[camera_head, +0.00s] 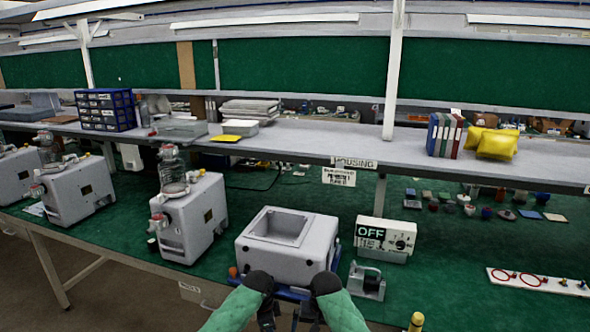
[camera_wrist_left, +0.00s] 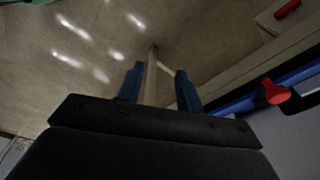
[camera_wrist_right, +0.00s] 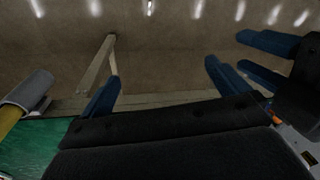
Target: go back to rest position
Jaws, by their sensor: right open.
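My left gripper (camera_head: 267,314) and right gripper (camera_head: 308,314) are close together at the bottom middle of the head view, at the bench's front edge. In the left wrist view the left gripper's blue fingers (camera_wrist_left: 160,88) are apart with nothing between them. In the right wrist view the right gripper's fingers (camera_wrist_right: 160,86) are wide apart and empty. The left gripper's fingers (camera_wrist_right: 268,58) show at the right there. A grey housing (camera_head: 285,250) with a square top opening sits just beyond both grippers, on a blue fixture (camera_head: 295,293) partly hidden by my wrists.
Grey pump units (camera_head: 190,220) stand left of the housing. An OFF switch box (camera_head: 385,238) and a small metal device (camera_head: 367,281) are to its right. A yellow-topped object (camera_head: 416,321) is near the front edge. A white strip with red rings (camera_head: 537,281) lies far right.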

